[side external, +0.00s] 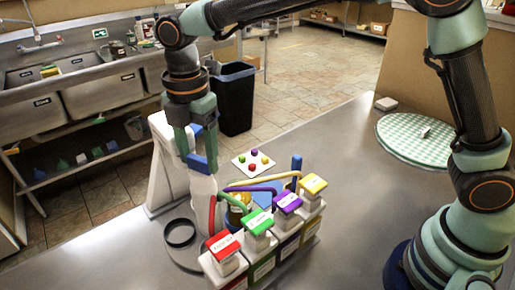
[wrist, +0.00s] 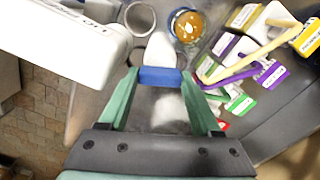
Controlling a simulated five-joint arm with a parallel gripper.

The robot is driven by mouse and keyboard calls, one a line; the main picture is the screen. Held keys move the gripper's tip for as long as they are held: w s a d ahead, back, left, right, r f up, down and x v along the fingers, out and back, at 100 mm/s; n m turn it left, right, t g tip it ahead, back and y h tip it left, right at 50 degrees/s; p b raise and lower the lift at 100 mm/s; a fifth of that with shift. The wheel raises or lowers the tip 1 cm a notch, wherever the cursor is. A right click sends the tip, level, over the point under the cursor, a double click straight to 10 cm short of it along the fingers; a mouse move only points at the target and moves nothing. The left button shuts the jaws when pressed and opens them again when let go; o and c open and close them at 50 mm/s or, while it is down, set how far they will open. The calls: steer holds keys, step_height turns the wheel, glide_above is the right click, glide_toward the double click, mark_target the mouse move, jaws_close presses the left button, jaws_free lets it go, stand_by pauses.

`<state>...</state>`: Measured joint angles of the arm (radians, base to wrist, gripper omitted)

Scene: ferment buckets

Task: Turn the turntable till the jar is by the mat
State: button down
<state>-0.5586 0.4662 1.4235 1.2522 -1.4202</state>
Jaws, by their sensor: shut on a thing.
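My gripper (side external: 198,150) has its green fingers closed on a blue block (side external: 201,163), which also spans the fingers in the wrist view (wrist: 160,76). A white rounded piece (side external: 203,188) is just below the block; I cannot tell whether they are joined. The jar (wrist: 187,25), with amber contents, stands beyond it, partly hidden by coloured tubes in the side view. A dark ring (side external: 180,234) lies on a grey disc, apparently the turntable, which is mostly hidden. A blue flat patch (side external: 264,197) shows behind the tubes, possibly the mat.
A white upright block (side external: 166,160) is left of my gripper. A green checked round piece (side external: 400,138) lies at the right. The bare counter (side external: 335,150) is open between.

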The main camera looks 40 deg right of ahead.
steer(key=shift+r+n, duration=0.15)
steer(key=shift+n, duration=2.05)
steer(key=shift+c, duration=0.4)
jaws_free()
step_height(320, 180, up, 12)
